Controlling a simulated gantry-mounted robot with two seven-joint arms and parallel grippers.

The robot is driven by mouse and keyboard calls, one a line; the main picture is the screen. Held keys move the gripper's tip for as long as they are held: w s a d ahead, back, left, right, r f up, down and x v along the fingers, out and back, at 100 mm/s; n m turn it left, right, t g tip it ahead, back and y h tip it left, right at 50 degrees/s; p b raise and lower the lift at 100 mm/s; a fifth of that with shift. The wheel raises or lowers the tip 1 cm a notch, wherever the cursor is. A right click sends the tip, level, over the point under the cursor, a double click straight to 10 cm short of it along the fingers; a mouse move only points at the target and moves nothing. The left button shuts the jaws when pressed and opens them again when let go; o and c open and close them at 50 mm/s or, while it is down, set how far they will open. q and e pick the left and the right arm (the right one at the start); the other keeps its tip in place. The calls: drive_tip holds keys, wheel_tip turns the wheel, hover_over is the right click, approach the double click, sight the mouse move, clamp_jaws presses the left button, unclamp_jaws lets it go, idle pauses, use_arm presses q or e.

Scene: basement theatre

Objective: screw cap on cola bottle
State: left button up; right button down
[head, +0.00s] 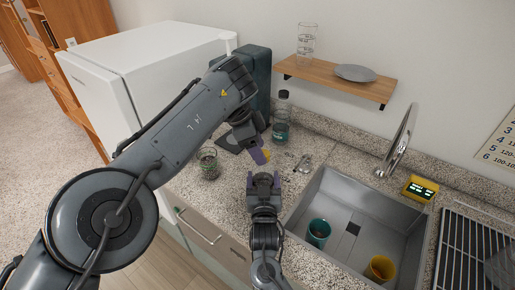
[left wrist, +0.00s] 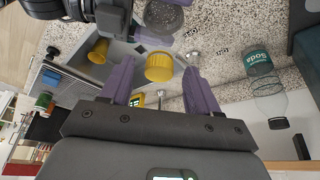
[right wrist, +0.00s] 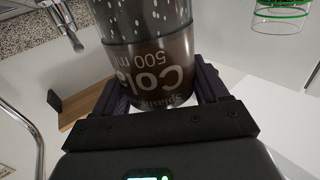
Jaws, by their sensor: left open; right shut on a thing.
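The yellow cap (left wrist: 160,67) is between the spread fingers of my left gripper (left wrist: 160,88), which is open. In the head view the cap (head: 266,154) shows as a small yellow patch beside the left fingers, just beyond the right gripper. In the left wrist view the cola bottle (left wrist: 165,15) is partly visible just above the cap. I cannot tell whether cap and bottle touch.
A soda bottle (head: 281,120) stands on the counter behind the grippers. A glass (head: 208,164) is at left. The sink (head: 345,215) at right holds a teal cup (head: 318,233) and a yellow cup (head: 380,269). A faucet (head: 398,145) rises behind it.

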use_arm(q)
drive_tip(key=shift+r, duration=2.05)
drive_tip(key=o, duration=0.6)
drive_tip(key=v, duration=0.7)
drive_tip(key=shift+a+r, duration=0.15)
drive_tip(key=shift+r, duration=0.05)
